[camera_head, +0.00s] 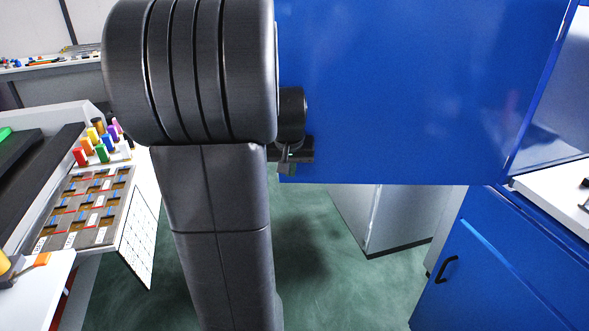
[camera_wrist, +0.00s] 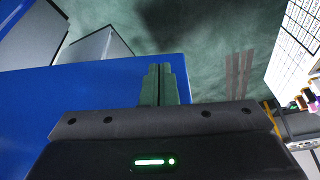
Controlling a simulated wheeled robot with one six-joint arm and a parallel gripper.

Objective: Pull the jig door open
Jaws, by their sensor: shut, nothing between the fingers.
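A large flat blue panel, which looks like the jig door (camera_head: 420,90), fills the upper right of the head view. It stands swung out from the blue unit at the right, with its free edge at the left beside my arm. In the wrist view the blue panel (camera_wrist: 80,88) lies left of and below my fingers. My gripper (camera_head: 297,155) is at the panel's lower left corner, partly hidden by my arm. In the wrist view my gripper (camera_wrist: 158,70) has its fingers shut together with nothing between them. I cannot tell whether they touch the panel.
A blue cabinet (camera_head: 490,270) with a black handle (camera_head: 447,268) stands at lower right. A grey-white cabinet (camera_head: 385,220) stands on the green floor behind the panel. At left are a sorting tray (camera_head: 85,207) and several coloured pegs (camera_head: 100,142). Green floor (camera_head: 325,285) is clear below the panel.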

